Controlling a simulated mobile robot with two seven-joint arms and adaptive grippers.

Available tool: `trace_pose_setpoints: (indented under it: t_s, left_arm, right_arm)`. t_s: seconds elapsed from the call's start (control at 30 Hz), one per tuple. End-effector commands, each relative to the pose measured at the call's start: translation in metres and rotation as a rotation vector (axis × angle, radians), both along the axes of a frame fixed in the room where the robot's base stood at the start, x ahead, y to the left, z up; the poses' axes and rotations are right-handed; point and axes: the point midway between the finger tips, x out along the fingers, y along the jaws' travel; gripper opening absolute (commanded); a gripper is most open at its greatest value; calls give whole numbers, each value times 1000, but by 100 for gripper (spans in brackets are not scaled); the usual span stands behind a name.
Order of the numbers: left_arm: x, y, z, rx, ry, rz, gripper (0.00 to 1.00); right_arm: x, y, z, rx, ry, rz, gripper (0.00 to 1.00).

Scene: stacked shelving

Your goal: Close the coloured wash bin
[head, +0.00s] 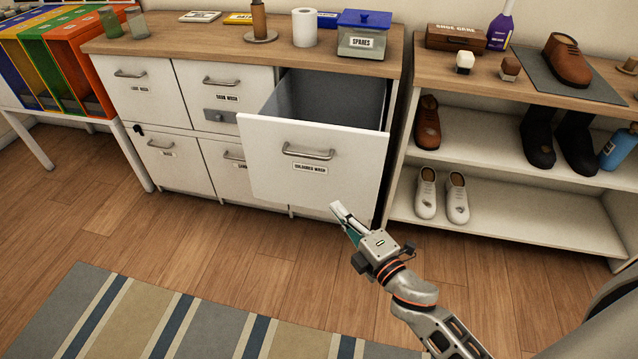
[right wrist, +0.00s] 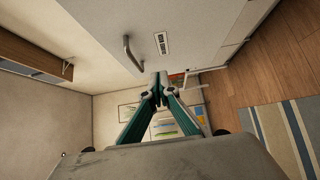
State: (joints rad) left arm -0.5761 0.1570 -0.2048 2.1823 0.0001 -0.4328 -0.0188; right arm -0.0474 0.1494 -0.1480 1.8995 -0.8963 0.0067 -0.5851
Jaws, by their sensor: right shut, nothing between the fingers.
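The coloured wash bin (head: 318,170) is a white drawer front with a bar handle (head: 308,152) and a "COLOURED WASH" label. It is pulled out from the cabinet, and its grey inside shows from above. My right gripper (head: 337,208) is shut and empty, near the lower right part of the bin's front in the head view. I cannot tell whether it touches the front. In the right wrist view the shut fingertips (right wrist: 160,77) show below the white bin front (right wrist: 190,30), its handle (right wrist: 132,53) and label. My left gripper is in neither view.
Other white doors and drawers (head: 143,90) left of the bin are shut. A shoe shelf (head: 520,145) with shoes and boots stands to the right, across a narrow gap. A scale-like "SPARES" container (head: 362,38) sits on the cabinet top. A striped rug (head: 130,310) lies on the open floor.

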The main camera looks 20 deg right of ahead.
Motion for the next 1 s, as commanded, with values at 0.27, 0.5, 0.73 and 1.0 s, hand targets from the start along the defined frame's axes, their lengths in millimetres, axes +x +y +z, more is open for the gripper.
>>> trace_pose_setpoints:
  t_s: [0.27,0.5,0.73,1.0]
  left_arm:
    - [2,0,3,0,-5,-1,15]
    - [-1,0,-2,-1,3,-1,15]
    - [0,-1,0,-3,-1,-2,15]
    - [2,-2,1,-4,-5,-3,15]
  right_arm:
    - [37,7,4,-1,-6,1,0]
    - [82,15,2,1,-3,-1,0]
    - [114,6,2,-1,-1,-1,0]
    - [129,-3,2,1,-1,0,0]
